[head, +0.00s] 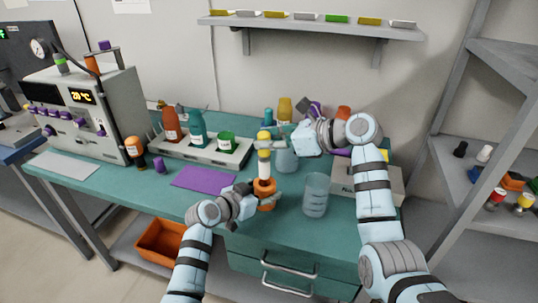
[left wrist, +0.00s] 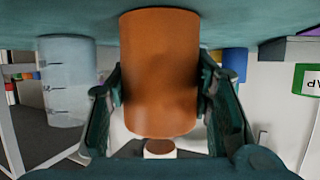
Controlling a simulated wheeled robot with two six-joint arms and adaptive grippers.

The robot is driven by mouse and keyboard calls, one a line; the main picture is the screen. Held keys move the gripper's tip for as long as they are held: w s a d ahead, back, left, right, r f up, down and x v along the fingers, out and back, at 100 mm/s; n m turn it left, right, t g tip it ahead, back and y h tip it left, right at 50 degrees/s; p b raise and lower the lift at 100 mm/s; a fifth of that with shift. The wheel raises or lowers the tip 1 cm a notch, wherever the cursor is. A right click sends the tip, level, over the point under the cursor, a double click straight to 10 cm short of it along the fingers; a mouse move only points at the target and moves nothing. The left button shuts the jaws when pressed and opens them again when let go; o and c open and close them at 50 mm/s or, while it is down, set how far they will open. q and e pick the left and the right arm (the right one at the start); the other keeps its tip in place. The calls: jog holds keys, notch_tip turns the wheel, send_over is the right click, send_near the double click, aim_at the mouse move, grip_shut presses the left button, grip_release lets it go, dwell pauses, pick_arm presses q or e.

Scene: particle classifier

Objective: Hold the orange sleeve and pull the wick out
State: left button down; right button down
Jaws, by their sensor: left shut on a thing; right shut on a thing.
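The orange sleeve (head: 265,198) stands upright near the front of the teal bench; it fills the middle of the left wrist view (left wrist: 160,70), which is upside down. My left gripper (head: 254,197) is shut on it, with a finger on each side (left wrist: 160,95). The wick (head: 264,168), white with yellow and orange above, is upright directly over the sleeve. Its white end with a brown centre shows beyond the sleeve in the left wrist view (left wrist: 160,150). My right gripper (head: 275,140) is shut on the wick's upper part.
A clear beaker (head: 315,196) stands close on the right, and another (head: 286,160) behind. A purple mat (head: 203,177) lies left. A white rack (head: 200,151) with red, teal and green bottles is behind it. A grey box (head: 370,180) is at the right.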

pick_arm(q)
jog(key=c, duration=0.7)
grip_release()
jog(key=shift+a, duration=0.1)
